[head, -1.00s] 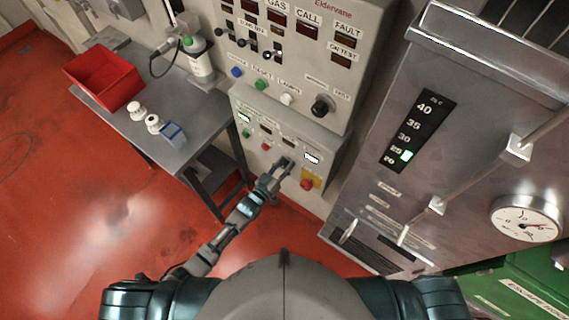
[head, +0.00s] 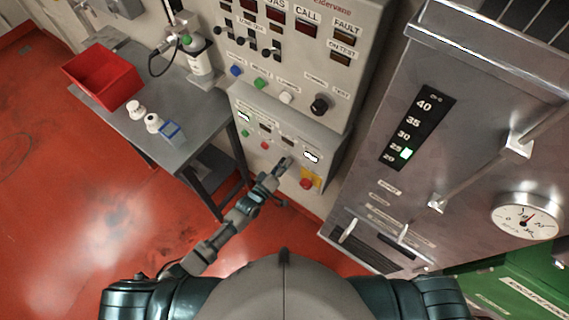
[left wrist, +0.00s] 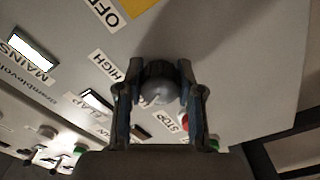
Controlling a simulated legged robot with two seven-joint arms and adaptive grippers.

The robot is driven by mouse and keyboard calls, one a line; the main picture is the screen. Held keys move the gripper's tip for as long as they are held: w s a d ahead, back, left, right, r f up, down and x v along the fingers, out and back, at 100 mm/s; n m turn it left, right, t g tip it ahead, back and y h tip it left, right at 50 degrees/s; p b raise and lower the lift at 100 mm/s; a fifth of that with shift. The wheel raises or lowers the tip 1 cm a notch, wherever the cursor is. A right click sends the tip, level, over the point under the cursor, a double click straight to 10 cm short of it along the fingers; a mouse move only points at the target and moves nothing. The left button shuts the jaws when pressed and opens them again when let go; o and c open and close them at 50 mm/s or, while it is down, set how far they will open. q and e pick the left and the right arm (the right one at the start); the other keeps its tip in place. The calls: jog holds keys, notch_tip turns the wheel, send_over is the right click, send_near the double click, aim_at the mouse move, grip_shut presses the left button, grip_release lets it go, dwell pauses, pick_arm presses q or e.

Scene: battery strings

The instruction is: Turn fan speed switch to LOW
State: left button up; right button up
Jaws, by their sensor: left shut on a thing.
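The fan speed switch (left wrist: 160,88) shows in the left wrist view as a round knob with a dark rim and grey face. A HIGH label (left wrist: 112,66) is beside it and an OFF label (left wrist: 108,12) is further up. My left gripper (left wrist: 160,98) has a finger on each side of the knob and is shut on it. In the head view my left gripper (head: 284,167) reaches the lower control box (head: 262,112) and hides the knob. The knob's pointer direction cannot be told. My right gripper is not in view.
A red button on a yellow plate (head: 307,183) is just right of my gripper. Smaller green (head: 245,133) and red buttons (head: 265,145) are to its left. A grey table (head: 190,128) with a red bin (head: 103,80) stands left, and a metal cabinet (head: 440,160) right.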

pick_arm(q)
jog(key=shift+w+a+r, duration=0.1)
jog(key=shift+w+r, duration=0.05)
jog(key=o, duration=1.1)
jog(key=shift+o, duration=0.3)
jog(key=shift+f, duration=0.2)
jog(key=v, duration=1.2)
